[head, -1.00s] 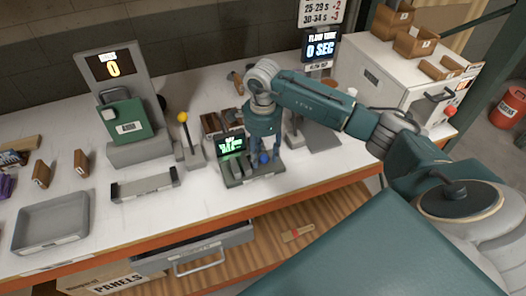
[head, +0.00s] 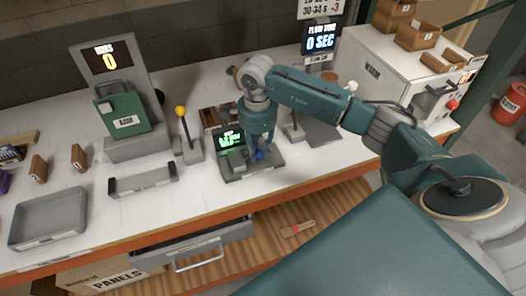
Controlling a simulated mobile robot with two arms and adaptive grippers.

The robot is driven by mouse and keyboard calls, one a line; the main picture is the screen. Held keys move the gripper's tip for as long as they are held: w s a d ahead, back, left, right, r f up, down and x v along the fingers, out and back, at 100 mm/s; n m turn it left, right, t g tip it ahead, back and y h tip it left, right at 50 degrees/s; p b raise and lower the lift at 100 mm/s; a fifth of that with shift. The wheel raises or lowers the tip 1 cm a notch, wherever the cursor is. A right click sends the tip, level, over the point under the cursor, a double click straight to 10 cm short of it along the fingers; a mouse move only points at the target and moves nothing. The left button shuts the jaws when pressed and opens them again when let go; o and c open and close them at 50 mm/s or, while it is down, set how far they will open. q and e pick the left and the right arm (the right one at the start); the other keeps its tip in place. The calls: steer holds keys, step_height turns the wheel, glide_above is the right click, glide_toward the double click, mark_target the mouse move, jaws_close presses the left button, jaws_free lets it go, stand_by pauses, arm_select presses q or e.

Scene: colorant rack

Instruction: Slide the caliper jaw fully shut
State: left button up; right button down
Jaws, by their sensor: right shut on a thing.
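The caliper is a grey bench device with a flat base (head: 268,165) and a small lit green display (head: 229,139) at its back left. It stands on the white bench near the middle of the head view. A grey jaw block (head: 237,160) sits on the base in front of the display. My right gripper (head: 259,152) points down over the base, shut on a small blue knob (head: 260,155) to the right of the grey block. The fingers partly hide the knob and the jaw behind it. The display text is too small to read surely. My left gripper is not in view.
A lever with a yellow knob (head: 180,111) stands just left of the caliper. A green box device (head: 123,113), a grey tray (head: 82,205) and a low grey holder (head: 143,190) lie further left. An open drawer (head: 200,243) sticks out below the bench's front edge.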

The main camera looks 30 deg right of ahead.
mark_target(257, 151)
steer(key=shift+w+a, duration=0.1)
steer(key=c, duration=1.5)
jaws_free()
steer(key=shift+o, duration=0.2)
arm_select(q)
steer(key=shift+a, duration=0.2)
arm_select(e)
step_height(257, 151, up, 12)
